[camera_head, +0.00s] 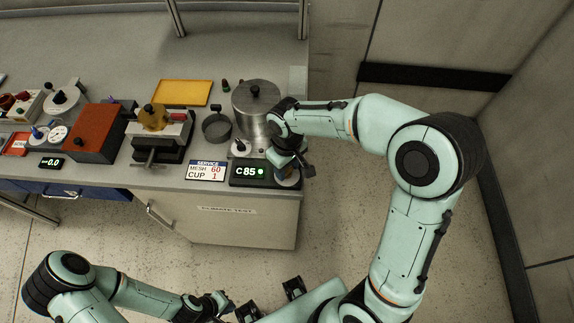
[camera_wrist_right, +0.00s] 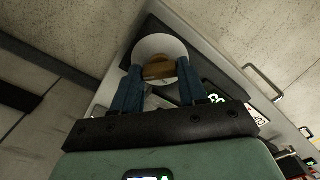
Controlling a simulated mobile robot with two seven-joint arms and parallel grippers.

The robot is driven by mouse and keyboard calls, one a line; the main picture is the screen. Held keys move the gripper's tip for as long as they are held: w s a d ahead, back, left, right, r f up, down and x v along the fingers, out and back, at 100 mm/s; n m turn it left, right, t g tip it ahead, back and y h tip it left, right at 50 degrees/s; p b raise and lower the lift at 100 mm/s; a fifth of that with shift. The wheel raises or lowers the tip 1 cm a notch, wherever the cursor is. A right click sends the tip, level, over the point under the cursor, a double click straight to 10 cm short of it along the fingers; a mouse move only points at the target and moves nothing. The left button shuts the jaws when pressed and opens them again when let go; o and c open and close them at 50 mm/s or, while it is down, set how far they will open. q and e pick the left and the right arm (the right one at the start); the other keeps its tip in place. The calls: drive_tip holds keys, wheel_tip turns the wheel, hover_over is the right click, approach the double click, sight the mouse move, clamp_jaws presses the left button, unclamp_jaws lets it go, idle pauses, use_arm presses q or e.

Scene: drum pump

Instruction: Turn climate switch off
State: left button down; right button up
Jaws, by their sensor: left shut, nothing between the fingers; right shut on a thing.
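The climate switch is a brown knob (camera_wrist_right: 159,70) on a round white dial (camera_wrist_right: 158,45) in the right wrist view. My right gripper (camera_wrist_right: 159,78) is shut on the knob, one blue finger on each side. In the head view my right gripper (camera_head: 288,174) is at the front right corner of the bench and hides most of the switch. A black display (camera_head: 250,172) beside it reads "C 85" with a green light. My left gripper (camera_head: 222,300) is low in the head view, off the bench, shut and empty.
A metal pot (camera_head: 256,105) with a lid stands behind the display, close to my right wrist. The floor (camera_head: 345,215) right of the bench is clear.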

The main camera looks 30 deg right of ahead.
sight(287, 170)
drive_tip(key=n, duration=0.4)
use_arm(q)
drive_tip(key=shift+w+r+p, duration=0.4)
drive_tip(key=shift+r+p, duration=0.1)
drive_tip(key=shift+r, duration=0.15)
use_arm(e)
drive_tip(key=shift+n, duration=2.2)
drive_tip(key=o, duration=1.1)
drive_tip(key=shift+c, duration=0.2)
drive_tip(key=shift+r, duration=0.1)
use_arm(q)
drive_tip(key=shift+w+r+p, duration=0.75)
drive_tip(key=shift+r, duration=0.25)
use_arm(e)
wheel_tip(287, 170, up, 13)
drive_tip(key=shift+r, duration=0.15)
